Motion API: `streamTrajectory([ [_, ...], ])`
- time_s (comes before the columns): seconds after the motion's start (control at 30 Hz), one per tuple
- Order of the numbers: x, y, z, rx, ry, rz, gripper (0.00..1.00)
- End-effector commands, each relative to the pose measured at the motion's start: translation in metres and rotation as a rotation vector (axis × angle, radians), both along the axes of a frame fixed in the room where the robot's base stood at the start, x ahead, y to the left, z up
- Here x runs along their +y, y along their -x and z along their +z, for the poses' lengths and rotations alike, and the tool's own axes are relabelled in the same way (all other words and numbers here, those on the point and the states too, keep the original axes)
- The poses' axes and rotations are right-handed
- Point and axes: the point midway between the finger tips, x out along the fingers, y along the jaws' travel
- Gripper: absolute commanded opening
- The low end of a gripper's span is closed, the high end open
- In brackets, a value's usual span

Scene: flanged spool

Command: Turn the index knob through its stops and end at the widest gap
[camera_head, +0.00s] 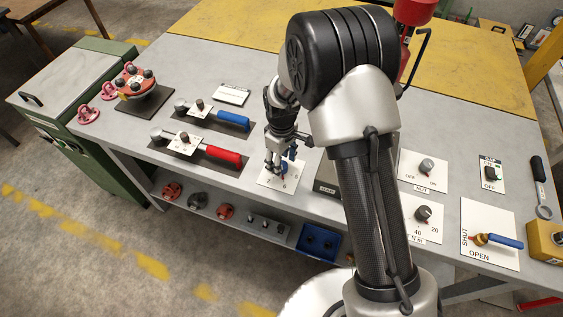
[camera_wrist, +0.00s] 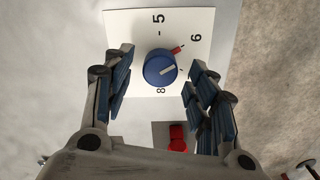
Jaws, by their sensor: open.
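The index knob (camera_wrist: 158,72) is round and blue with a pale line on top, on a white card (camera_wrist: 128,28). In the wrist view the line points right and slightly up. A red mark shows at its upper right, between the 5 and the 6. An 8 is below the knob; a mark to its right is too small to read. My gripper (camera_wrist: 160,84) is open, with its fingers on the left and right of the knob, apparently apart from it. In the head view my gripper (camera_head: 281,163) is over the card (camera_head: 272,180) and partly hides the knob.
A red part (camera_wrist: 177,138) on a grey plate lies near the card in the wrist view. In the head view, red-handled (camera_head: 220,153) and blue-handled (camera_head: 232,118) levers are left of my gripper. Several labelled dial cards (camera_head: 424,168) stand right of my arm.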

Motion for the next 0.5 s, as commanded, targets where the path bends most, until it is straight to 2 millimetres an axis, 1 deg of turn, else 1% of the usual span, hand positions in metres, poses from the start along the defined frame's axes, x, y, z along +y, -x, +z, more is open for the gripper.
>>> streamTrajectory([
  [0.03,0.0,-0.001,0.01,-0.005,-0.002,0.0,0.52],
  [0.3,0.0,-0.001,0.069,-0.006,-0.002,0.0,0.52],
  [0.4,0.0,-0.001,0.086,-0.005,-0.002,0.0,0.52],
  [0.5,0.0,-0.001,0.098,-0.004,-0.001,0.0,0.52],
])
